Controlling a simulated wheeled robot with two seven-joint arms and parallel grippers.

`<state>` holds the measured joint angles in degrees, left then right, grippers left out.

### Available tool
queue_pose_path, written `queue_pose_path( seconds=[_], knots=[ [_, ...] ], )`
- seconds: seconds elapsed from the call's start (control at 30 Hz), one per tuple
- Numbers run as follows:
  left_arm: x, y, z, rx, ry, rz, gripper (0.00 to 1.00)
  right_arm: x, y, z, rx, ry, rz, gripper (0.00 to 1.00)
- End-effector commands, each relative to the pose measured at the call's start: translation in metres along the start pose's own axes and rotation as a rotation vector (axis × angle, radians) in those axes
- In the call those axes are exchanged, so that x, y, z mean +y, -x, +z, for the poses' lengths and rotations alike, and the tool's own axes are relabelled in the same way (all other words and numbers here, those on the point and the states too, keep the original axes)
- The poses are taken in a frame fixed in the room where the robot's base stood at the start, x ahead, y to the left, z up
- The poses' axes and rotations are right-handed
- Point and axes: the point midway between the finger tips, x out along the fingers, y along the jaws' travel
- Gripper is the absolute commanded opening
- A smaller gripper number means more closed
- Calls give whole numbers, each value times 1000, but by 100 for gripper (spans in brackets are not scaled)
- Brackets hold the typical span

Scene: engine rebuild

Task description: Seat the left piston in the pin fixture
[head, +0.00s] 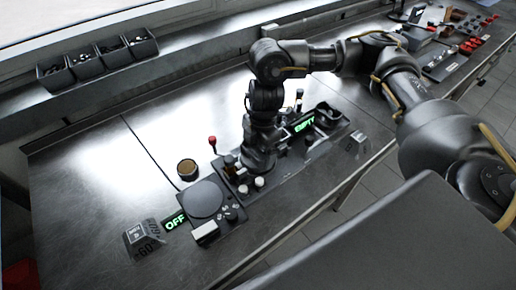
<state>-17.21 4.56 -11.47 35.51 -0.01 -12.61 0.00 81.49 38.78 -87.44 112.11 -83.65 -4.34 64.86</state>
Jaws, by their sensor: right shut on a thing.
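My right arm comes in from the right, and my right gripper (257,166) points down over the dark fixture block (243,191) at the middle of the bench. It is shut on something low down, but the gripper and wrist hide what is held. I cannot clearly make out the left piston, nor whether it touches the fixture. Two small white round-topped parts (259,182) stand at the fixture's front side. My left gripper is not in view.
A red-knobbed lever (212,140) and a brown-topped round cup (187,168) stand left of the fixture. A round dark plate device (203,199) sits by a green OFF sign (174,221). A green EMPTY sign (304,125) is behind right. The left bench is mostly clear.

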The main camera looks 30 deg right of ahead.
Motion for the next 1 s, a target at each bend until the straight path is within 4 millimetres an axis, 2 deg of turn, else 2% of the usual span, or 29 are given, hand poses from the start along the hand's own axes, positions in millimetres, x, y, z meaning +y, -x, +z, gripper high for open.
queue_pose_path(
  seconds=[1.0],
  knots=[
    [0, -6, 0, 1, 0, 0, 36, 0, -13, 1, 1, 0, 1, 51]
  ],
)
